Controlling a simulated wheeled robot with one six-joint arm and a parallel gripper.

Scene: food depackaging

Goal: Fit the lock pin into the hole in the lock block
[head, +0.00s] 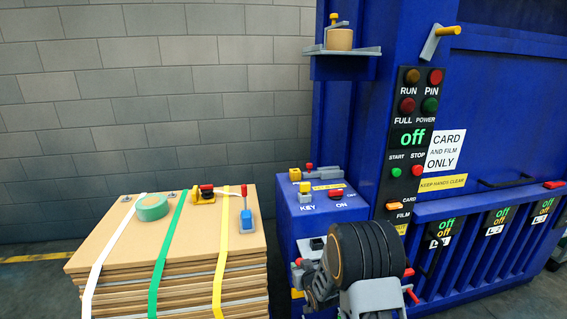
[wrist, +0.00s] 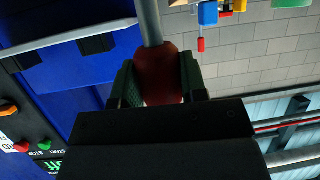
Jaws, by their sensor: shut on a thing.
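In the wrist view my gripper (wrist: 159,76) is shut on the red grip of the lock pin (wrist: 158,82). Its dark fingers press on both sides of the grip. The pin's grey rod (wrist: 150,22) points away from the fingers and runs out of the top of the picture, so its tip is out of sight. In the head view my arm stands low in the middle, and I cannot make out the fingers or the pin clearly. I cannot tell for sure which part is the lock block, and no hole shows clearly.
A blue machine fills the right, with a button panel (head: 412,140) and a yellow-tipped grey bracket (head: 436,42). A blue KEY/ON box (head: 312,222) stands beside my arm. A strapped cardboard stack (head: 213,225) stands at left, with green tape (head: 152,207) on it.

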